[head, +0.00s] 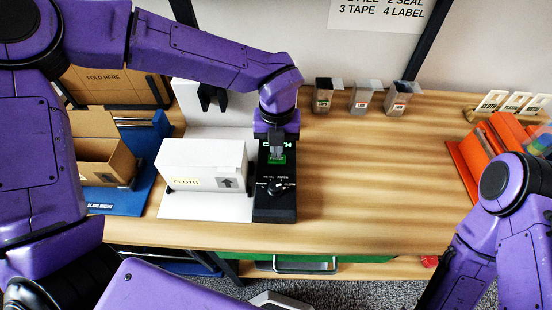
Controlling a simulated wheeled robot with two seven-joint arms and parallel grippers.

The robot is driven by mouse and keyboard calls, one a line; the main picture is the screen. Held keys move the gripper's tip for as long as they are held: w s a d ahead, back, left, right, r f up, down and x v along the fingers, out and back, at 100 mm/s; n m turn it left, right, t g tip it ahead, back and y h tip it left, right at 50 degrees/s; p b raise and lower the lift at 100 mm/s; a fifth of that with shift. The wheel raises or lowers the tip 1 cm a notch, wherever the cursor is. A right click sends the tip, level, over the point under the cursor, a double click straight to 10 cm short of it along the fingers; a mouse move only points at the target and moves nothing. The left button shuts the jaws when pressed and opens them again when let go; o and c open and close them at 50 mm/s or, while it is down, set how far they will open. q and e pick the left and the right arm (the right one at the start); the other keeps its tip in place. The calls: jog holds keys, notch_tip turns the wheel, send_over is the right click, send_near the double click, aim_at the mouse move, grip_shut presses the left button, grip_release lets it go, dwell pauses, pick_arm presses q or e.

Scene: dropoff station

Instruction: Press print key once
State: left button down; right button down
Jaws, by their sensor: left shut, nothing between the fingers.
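A black label printer (286,207) stands on the wooden table, just right of a white box marked CLOTH. Its small screen reads CLOTH. The green print key (277,159) lies below the screen, and a dial (274,186) sits nearer the front, surrounded by small labels. My left gripper (276,152) is shut and empty and points down at the print key, with its tips right over it or on it. I cannot tell whether the tips touch the key. My right arm shows at the lower right, but its gripper is outside the picture.
The white box (204,163) rests on a white platform (190,207) beside the printer. An open cardboard box (102,162) stands at the left. Several small bins (360,98) stand at the back. Orange dividers (468,160) are at the right. The table's middle right is clear.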

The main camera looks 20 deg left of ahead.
pick_arm(q)
jog(key=shift+f+b, duration=0.6)
jog(key=shift+f, duration=0.25)
jog(key=shift+r, duration=0.1)
dwell(0.3)
notch_tip(320, 180, up, 7)
jog(key=p, duration=0.6)
dwell(0.7)
